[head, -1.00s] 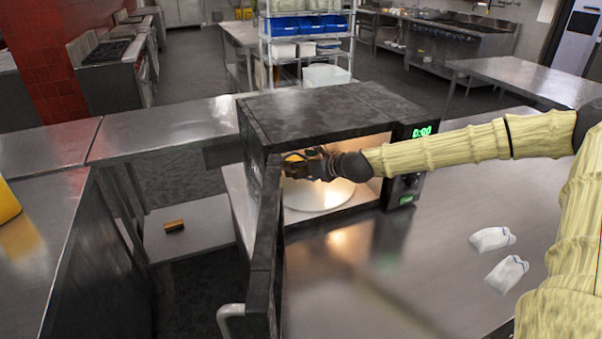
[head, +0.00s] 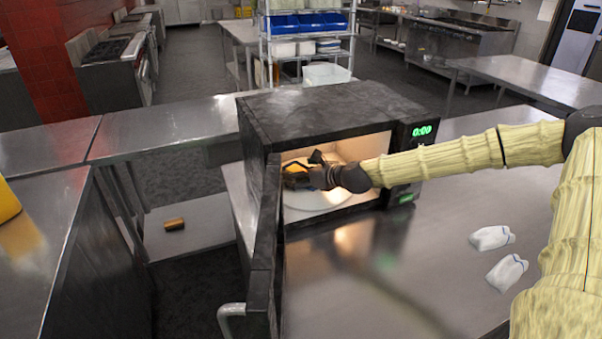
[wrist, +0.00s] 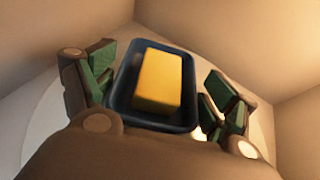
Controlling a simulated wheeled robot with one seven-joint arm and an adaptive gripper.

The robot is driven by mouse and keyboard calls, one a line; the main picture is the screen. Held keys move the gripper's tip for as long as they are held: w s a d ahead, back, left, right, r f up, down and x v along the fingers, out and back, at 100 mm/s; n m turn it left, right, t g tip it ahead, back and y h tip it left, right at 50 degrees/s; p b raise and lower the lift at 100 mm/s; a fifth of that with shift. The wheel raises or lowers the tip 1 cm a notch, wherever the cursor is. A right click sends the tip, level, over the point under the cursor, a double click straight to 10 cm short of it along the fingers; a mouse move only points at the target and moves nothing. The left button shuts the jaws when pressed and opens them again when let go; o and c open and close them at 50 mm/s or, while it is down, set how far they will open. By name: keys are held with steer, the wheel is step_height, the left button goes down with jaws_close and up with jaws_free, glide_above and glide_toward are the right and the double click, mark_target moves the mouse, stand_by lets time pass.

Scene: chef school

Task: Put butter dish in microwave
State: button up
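The butter dish, a dark tray with a yellow block of butter (wrist: 160,82), is inside the microwave (head: 330,115). In the wrist view it lies between my fingers, over the pale round turntable. Its yellow shows partly behind my gripper (head: 312,168) in the head view. My gripper (wrist: 165,95) is in the lit cavity with its green-padded fingers spread on both sides of the dish. The fingers look apart from the dish, though light contact is hard to rule out. The microwave door (head: 264,240) stands open toward the camera. The turntable (head: 325,199) is partly hidden by my arm.
Two small white packets (head: 492,237) lie on the steel counter (head: 400,265) at the right. A brown object (head: 174,224) lies on the low shelf at left. The open door stands close left of my gripper. The counter in front of the microwave is clear.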

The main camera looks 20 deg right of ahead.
steer(key=shift+r, duration=0.2)
stand_by(0.3)
steer(key=shift+p+v, duration=0.4)
steer(key=shift+v, duration=2.9)
steer(key=shift+p+v, duration=0.75)
steer(key=shift+v, duration=1.45)
steer(key=shift+s+d+r, duration=0.1)
steer(key=shift+s+r, duration=0.05)
steer(key=shift+s, duration=0.3)
